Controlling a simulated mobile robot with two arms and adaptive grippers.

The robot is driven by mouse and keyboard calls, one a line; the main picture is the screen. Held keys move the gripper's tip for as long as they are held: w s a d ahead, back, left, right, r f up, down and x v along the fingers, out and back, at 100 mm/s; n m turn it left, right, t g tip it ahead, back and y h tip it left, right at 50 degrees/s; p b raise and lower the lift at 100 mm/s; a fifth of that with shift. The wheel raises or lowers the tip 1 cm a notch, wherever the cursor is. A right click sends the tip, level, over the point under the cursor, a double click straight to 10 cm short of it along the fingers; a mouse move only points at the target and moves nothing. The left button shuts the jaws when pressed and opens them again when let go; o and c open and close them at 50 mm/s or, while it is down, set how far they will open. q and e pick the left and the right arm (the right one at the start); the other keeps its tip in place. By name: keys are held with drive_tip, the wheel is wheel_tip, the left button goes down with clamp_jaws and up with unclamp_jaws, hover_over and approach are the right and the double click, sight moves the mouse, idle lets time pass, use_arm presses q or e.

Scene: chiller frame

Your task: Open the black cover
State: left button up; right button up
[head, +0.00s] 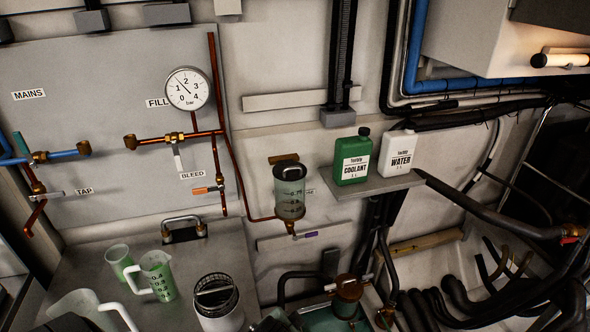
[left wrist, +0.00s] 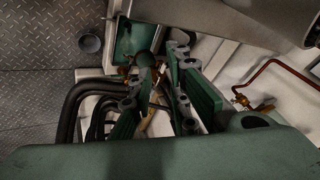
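A black cap (head: 290,169) sits closed on top of the clear cylindrical reservoir (head: 290,197) mounted on the wall in the head view. Another dark round top (head: 215,291) with a bar across it sits on a white canister (head: 222,320) at the lower middle. I cannot tell which of them is the black cover. In the left wrist view my left gripper (left wrist: 162,92) has its green fingers apart, with no object clearly held between them. My right gripper is not seen.
A green coolant bottle (head: 352,160) and a white water bottle (head: 397,154) stand on a small shelf (head: 376,187) right of the reservoir. Measuring jugs (head: 157,276) stand lower left. Black hoses (head: 455,303) crowd the lower right. Copper pipe (left wrist: 268,70) runs along the wrist view's right.

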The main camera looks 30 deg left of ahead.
use_arm(q)
drive_tip(key=w+a+r+t+y, duration=0.1)
drive_tip(key=w+a+r+y, duration=0.1)
drive_tip(key=w+a+r, duration=0.35)
drive_tip(key=m+t+y+p, duration=0.2)
drive_tip(key=m+t+y, duration=0.25)
drive_tip(key=y, duration=0.25)
approach(293, 169)
drive_tip(key=shift+m+g, duration=0.25)
drive_tip(key=shift+g, duration=0.2)
drive_tip(key=p+x, duration=0.1)
drive_tip(key=x, duration=0.7)
drive_tip(key=shift+w+d+r+p, duration=0.15)
drive_tip(key=shift+r+p, duration=0.05)
drive_tip(key=shift+p, duration=0.15)
drive_tip(key=shift+w, duration=0.1)
drive_tip(key=c, duration=0.4)
drive_tip(key=shift+f, duration=0.1)
